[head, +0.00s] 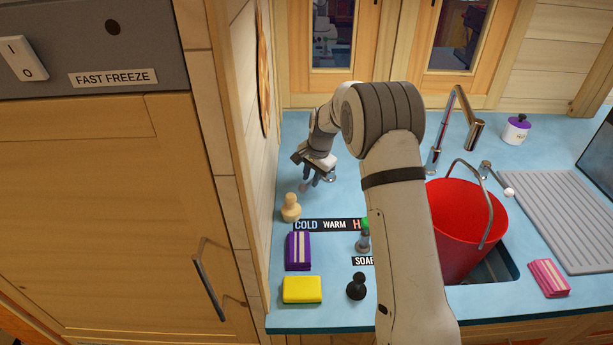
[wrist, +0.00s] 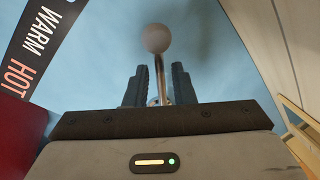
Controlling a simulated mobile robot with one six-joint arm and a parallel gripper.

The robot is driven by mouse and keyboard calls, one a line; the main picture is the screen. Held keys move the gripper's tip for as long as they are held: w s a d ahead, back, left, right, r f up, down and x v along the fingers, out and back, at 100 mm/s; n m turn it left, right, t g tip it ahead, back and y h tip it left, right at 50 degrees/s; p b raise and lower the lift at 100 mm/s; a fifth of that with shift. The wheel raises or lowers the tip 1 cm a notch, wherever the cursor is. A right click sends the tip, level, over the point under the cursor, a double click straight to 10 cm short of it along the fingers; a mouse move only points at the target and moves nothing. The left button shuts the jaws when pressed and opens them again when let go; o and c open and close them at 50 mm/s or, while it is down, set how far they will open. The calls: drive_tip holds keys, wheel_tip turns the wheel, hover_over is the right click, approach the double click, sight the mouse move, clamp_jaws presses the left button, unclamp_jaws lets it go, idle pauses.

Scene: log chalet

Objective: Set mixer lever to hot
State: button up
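The mixer lever (wrist: 160,75) is a metal stem with a pale round knob in the wrist view. The stem rises between the two dark fingers of my gripper (wrist: 160,87), with a gap on each side, and the knob stands beyond the fingertips. In the head view my gripper (head: 313,183) is low over the left part of the blue counter. A small chrome piece (head: 331,177) shows beside it; the rest of the lever is hidden there. The black COLD–WARM–HOT strip (head: 331,225) lies in front, its HOT end hidden by my arm. Part of the strip (wrist: 32,45) shows in the wrist view.
A cream wooden piece (head: 291,208), purple sponge (head: 298,251) and yellow sponge (head: 302,289) are at the counter's left. A red bucket (head: 463,235) stands in the sink by the tap (head: 465,115). A wooden wall (head: 240,100) borders the left.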

clamp_jaws()
